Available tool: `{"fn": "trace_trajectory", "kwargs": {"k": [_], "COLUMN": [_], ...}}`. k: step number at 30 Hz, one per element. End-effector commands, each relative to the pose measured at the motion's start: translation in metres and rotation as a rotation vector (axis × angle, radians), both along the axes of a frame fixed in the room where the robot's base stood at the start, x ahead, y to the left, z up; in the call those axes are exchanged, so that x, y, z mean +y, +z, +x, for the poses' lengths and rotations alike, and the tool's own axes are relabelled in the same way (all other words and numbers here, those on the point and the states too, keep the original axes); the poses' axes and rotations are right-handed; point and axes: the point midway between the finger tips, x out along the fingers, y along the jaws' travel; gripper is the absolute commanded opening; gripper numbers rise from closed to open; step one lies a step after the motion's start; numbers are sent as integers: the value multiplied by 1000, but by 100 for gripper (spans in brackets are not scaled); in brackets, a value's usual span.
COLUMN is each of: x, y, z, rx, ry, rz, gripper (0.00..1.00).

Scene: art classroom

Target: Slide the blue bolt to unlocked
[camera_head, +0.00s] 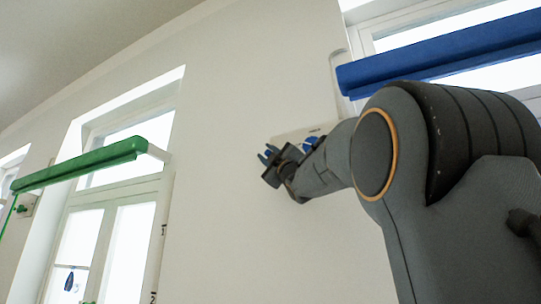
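A pale plate (291,134) is fixed to the white wall, left of the window on the right. Small blue parts, likely the blue bolt (311,142), show on it. Another bit of blue shows beside my gripper's fingers. My gripper (270,158) is at the plate, in front of its lower left part, and covers much of the bolt. Whether the fingers touch the bolt cannot be told. The finger gap is too small and dark to read, and so is the bolt's position along its slide.
A long blue casing (440,52) juts over the right window, above my arm. A long green casing (80,164) spans the left window (110,225). A small green fitting (24,208) sits on a wall plate at far left.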

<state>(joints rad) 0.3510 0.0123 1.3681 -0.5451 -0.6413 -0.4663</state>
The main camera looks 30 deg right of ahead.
Motion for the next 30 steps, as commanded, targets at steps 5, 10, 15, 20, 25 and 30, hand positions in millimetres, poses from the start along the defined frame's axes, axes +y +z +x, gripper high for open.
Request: {"fn": "trace_trajectory", "kwargs": {"k": [5, 10, 15, 20, 25, 30], "x": [0, -1, -2, -4, -4, -4], "y": [-7, -23, -39, -48, -51, -51], "z": [-6, -22, -40, -53, -58, -59], "rx": [0, -1, -1, 0, 0, 0], "ry": [0, 0, -1, -2, -1, 0], "rz": [0, -1, 0, -1, -1, 0], "gripper": [26, 26, 26, 26, 26, 26]}}
